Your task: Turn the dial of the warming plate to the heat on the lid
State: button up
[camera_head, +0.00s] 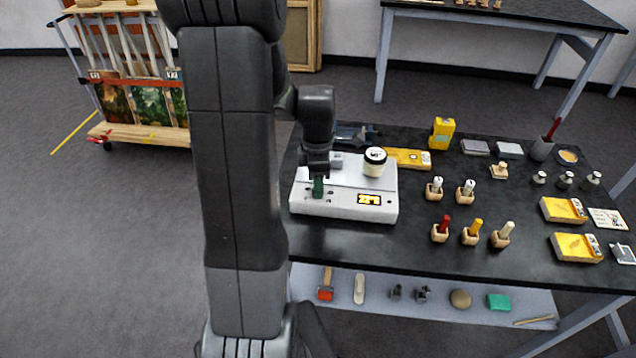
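The white warming plate (340,208) sits at the left end of the black table. A small orange display (369,199) is on its front right; its figures are too small to read surely. A jar with a white lid (376,154) stands upright on the plate's back right; the lid bears a dark mark I cannot read. My gripper (318,186) points down over the plate's front left, with a small dark green piece at its tip. The dial is not clearly seen; my gripper probably covers it. Whether the fingers touch or hold it cannot be told.
A yellow box (408,158) lies behind the plate and a yellow device (442,133) stands farther back. Wooden holders with coloured-handled tools (470,234) are to the right. The black table (400,247) is clear just in front of the plate. A lower shelf (440,310) holds tools.

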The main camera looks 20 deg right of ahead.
jog(key=shift+f, duration=0.45)
jog(key=shift+c, duration=0.2)
jog(key=c, duration=0.7)
jog(key=shift+o, duration=0.2)
jog(key=shift+m, duration=0.3)
